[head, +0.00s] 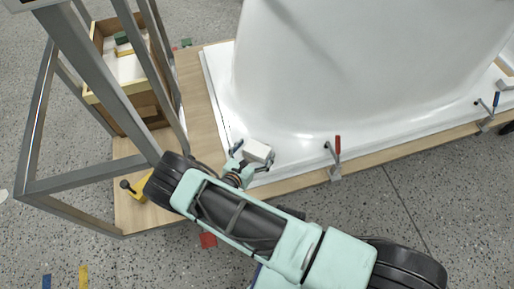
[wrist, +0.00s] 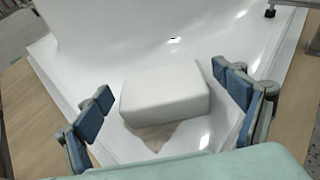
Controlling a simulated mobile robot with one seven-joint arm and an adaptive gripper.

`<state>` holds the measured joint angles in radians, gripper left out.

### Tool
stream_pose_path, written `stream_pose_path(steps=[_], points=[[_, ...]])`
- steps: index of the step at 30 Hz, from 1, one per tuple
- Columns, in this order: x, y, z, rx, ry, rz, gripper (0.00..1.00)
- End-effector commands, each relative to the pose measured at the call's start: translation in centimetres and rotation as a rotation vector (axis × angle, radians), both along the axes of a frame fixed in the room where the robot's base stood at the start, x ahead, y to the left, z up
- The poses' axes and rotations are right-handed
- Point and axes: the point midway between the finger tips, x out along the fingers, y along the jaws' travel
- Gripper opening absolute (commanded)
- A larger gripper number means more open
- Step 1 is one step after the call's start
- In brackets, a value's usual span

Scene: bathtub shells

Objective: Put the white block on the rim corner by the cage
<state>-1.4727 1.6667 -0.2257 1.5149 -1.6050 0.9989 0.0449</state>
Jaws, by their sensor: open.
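The white block (head: 257,151) is at the near left corner of the white tub shell's rim (head: 219,88), the corner by the grey metal cage (head: 96,85). In the wrist view the block (wrist: 165,93) lies between the two blue finger pads, with a gap on each side. A brownish patch (wrist: 168,136) shows just in front of it on the white surface. My gripper (head: 250,152) is open around the block at that corner; in the wrist view its fingers (wrist: 168,100) are spread wide. I cannot tell whether the block's underside fully touches the rim.
A red-handled clamp (head: 336,155) grips the near rim edge to the right. A blue-handled clamp (head: 490,107) is farther right. A wooden box (head: 128,70) stands inside the cage. A yellow-and-black clamp (head: 134,189) is on the wooden board (head: 133,213) at left.

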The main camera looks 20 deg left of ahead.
Motion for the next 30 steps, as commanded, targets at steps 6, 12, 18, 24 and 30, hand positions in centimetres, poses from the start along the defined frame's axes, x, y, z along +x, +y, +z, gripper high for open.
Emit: stream_pose_path(steps=[6,12,18,24,30], points=[[-4.7,0.5,2.0,0.001,0.002,0.005,0.89],[-8.4,0.7,3.2,0.000,0.003,0.005,0.89],[-10.3,0.8,3.7,-0.001,0.002,0.003,0.89],[-10.6,0.8,3.8,-0.001,0.001,0.001,0.89],[-10.6,0.8,3.8,-0.001,0.001,0.003,0.89]])
